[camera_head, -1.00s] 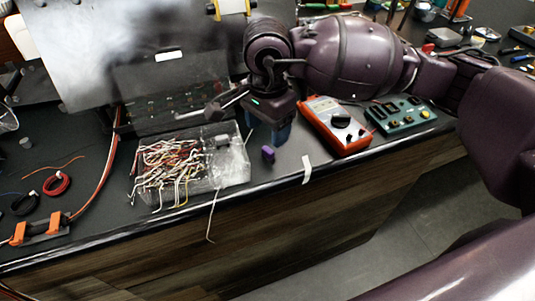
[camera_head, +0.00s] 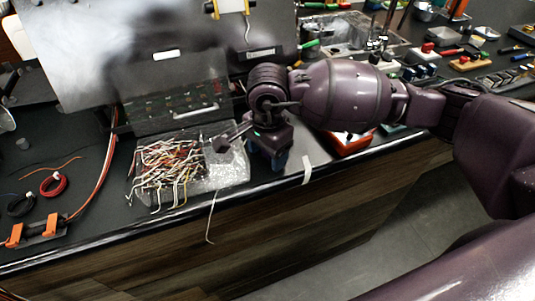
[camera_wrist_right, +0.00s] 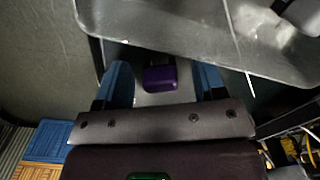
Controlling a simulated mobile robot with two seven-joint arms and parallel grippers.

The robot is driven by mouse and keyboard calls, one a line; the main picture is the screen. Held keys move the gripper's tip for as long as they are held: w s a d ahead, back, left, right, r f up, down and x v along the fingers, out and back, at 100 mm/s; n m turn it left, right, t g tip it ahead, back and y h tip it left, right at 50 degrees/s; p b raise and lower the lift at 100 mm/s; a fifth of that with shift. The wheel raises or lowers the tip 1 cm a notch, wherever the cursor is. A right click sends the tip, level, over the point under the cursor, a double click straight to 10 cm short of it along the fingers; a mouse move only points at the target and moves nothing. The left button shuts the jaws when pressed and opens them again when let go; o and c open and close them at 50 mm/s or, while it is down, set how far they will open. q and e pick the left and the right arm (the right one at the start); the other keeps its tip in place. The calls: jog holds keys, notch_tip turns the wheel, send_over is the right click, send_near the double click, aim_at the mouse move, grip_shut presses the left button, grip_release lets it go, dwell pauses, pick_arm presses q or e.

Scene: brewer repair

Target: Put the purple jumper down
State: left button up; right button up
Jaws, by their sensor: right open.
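The purple jumper (camera_wrist_right: 160,76) is a small block. In the right wrist view it lies between the two blue fingers of my right gripper (camera_wrist_right: 162,84), with gaps on both sides. It appears to rest on the worktop. My right gripper (camera_head: 278,163) is open over the front of the bench in the head view, and it hides the jumper there. My left gripper is out of view.
A clear bag of wires (camera_head: 228,170) lies just left of my right gripper. A red-orange meter (camera_head: 350,144) is partly hidden behind my right arm. A white strip (camera_head: 307,170) hangs at the bench's front edge (camera_head: 262,189). Orange clips (camera_head: 47,224) sit at left.

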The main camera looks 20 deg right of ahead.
jog(key=c, duration=1.1)
jog(key=shift+o, duration=0.2)
